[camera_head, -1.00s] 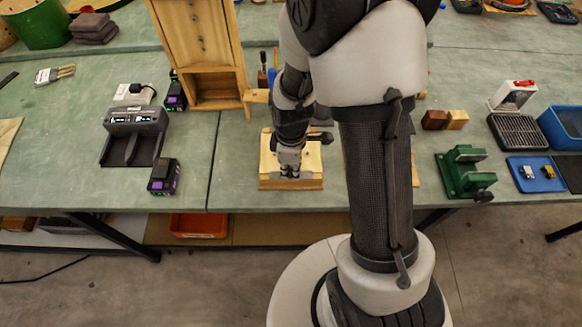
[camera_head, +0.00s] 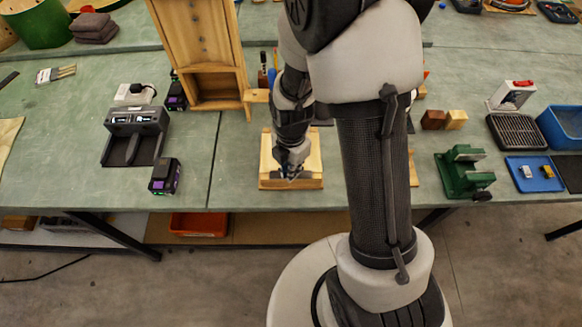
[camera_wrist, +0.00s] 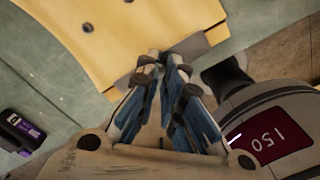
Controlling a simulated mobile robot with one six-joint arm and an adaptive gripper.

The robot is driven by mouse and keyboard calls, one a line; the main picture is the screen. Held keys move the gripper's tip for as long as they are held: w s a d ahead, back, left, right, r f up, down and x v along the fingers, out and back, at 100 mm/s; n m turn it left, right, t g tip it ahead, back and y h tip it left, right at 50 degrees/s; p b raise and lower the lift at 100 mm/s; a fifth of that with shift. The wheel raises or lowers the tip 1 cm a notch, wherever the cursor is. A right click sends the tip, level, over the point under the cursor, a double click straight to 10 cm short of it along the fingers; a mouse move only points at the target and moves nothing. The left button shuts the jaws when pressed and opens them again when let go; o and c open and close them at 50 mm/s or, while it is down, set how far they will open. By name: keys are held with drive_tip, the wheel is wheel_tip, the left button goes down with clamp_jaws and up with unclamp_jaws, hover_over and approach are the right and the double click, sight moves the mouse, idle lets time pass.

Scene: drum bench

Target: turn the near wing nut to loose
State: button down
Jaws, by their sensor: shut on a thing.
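My gripper (camera_head: 290,172) points down over the near edge of a small pale wooden block (camera_head: 312,158) on the bench. In the wrist view my gripper (camera_wrist: 162,64) has its blue-padded fingers closed together at the tips, by the edge of the wooden board (camera_wrist: 150,25). A grey metal strip (camera_wrist: 188,50) runs along that edge on both sides of the fingertips. The near wing nut is pinched between the fingertips and is almost wholly hidden by them. I cannot read its angle.
A battery with a purple label (camera_head: 165,176) stands to the left, with a charger (camera_head: 135,130) behind it. A tall wooden frame (camera_head: 205,60) rises behind the block. A green vise (camera_head: 464,170) stands at right. The bench between battery and block is clear.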

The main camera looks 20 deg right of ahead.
drive_tip(key=n, duration=0.4)
drive_tip(key=shift+n, duration=0.3)
drive_tip(key=n, duration=0.4)
drive_tip(key=shift+n, duration=0.4)
drive_tip(key=c, duration=1.7)
unclamp_jaws()
drive_tip(key=shift+o, duration=0.2)
drive_tip(key=shift+r, duration=0.1)
wheel_tip(320, 180, up, 12)
